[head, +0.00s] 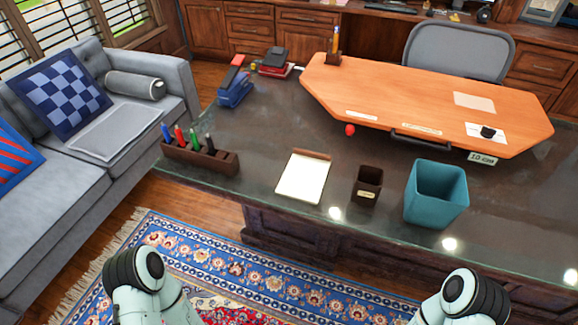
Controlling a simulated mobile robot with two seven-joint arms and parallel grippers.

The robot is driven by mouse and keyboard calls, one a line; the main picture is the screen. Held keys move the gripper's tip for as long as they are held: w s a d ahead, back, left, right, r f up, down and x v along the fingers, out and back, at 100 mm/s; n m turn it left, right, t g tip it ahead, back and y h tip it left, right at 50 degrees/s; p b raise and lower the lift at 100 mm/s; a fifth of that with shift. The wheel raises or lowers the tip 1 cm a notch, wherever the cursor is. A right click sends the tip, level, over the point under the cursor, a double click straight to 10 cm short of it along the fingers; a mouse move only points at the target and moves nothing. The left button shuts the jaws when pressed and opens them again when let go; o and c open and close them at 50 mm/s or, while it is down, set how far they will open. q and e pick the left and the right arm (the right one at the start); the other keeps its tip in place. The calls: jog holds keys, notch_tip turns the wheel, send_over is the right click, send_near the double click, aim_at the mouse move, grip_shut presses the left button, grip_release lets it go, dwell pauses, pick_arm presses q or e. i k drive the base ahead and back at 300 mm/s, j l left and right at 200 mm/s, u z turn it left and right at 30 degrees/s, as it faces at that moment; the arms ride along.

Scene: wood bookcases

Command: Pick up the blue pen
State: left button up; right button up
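A blue pen (165,132) stands upright at the left end of a dark brown wooden holder (218,161). The holder sits on the left front part of the dark desk top (262,137). Red, green and black pens stand beside the blue one in the same holder, and its lower part is hidden inside. Parts of my two arms show at the bottom left and bottom right, apart from the desk. Neither of my grippers is in view, and nothing touches the pen.
A notepad (304,178), a small brown cup (367,185) and a teal bin (437,194) stand right of the holder. A blue stapler (235,88) is behind it. An orange-brown board (421,92) covers the back right. A grey sofa (88,150) is left of the desk.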

aim_at(164, 129)
jog(key=i+j+z, duration=0.2)
jog(key=j, duration=0.3)
jog(key=j+z, duration=0.15)
jog(key=j, duration=0.4)
jog(key=j+z, duration=0.2)
jog(key=j, duration=0.3)
jog(key=i, duration=0.05)
